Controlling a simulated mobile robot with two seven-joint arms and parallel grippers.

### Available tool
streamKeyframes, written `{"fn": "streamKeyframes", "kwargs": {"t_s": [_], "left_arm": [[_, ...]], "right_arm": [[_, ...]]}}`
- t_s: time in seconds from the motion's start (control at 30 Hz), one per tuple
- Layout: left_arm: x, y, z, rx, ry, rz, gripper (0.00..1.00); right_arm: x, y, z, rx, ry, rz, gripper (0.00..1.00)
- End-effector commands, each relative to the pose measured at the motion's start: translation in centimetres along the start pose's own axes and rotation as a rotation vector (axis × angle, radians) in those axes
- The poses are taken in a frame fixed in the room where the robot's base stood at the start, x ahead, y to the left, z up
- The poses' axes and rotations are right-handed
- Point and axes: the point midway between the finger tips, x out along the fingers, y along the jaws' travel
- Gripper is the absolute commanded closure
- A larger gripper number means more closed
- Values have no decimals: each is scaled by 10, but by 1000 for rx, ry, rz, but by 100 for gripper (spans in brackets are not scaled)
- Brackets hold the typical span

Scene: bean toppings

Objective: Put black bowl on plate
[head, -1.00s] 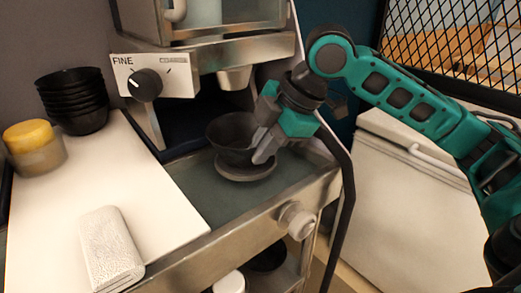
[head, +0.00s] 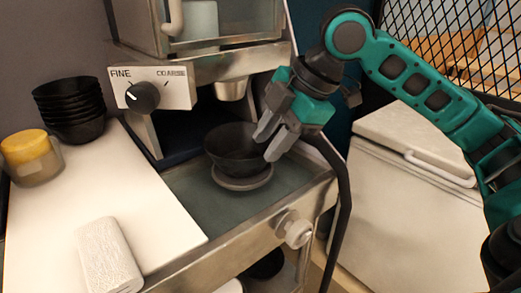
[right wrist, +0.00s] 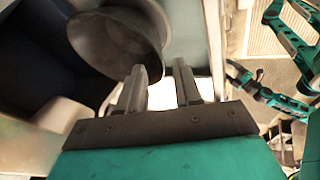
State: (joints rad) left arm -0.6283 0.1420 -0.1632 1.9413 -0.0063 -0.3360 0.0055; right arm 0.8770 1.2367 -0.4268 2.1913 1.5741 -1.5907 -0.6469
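The black bowl (head: 233,148) sits upright on the small grey plate (head: 243,183), on the metal tray under the machine's spout. In the right wrist view the bowl (right wrist: 112,42) is at the upper left, beside the fingers. My right gripper (head: 268,147) is open at the bowl's right side, with its two fingers apart. In the right wrist view the gap between the fingers (right wrist: 160,80) is empty. My left gripper does not show in the head view. Teal arm parts at the right of the right wrist view are too small to tell its state.
A stack of black bowls (head: 70,105) and a yellow-lidded jar (head: 31,157) stand on the white counter (head: 130,190) at left. A pale textured block (head: 108,256) lies at its front. The grinder dial (head: 142,97) and spout (head: 231,88) are close above. A knob (head: 293,229) juts from the tray front.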

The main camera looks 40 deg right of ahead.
Motion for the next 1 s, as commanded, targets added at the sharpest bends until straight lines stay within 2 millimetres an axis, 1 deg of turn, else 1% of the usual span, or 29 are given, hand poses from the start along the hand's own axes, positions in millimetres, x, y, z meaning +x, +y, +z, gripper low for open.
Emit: {"fn": "streamKeyframes", "kwargs": {"t_s": [0.03,0.2,0.3,0.4,0.53,1.0], "left_arm": [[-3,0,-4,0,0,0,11],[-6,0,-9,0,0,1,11],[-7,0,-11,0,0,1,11],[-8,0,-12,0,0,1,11],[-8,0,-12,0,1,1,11],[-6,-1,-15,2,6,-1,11]], "right_arm": [[-15,2,-1,0,-1,5,66],[-48,1,0,0,-2,3,66],[-61,1,0,1,0,1,66],[-69,1,0,0,0,2,66],[-73,0,0,0,1,0,66],[-72,0,0,0,1,0,66]]}}
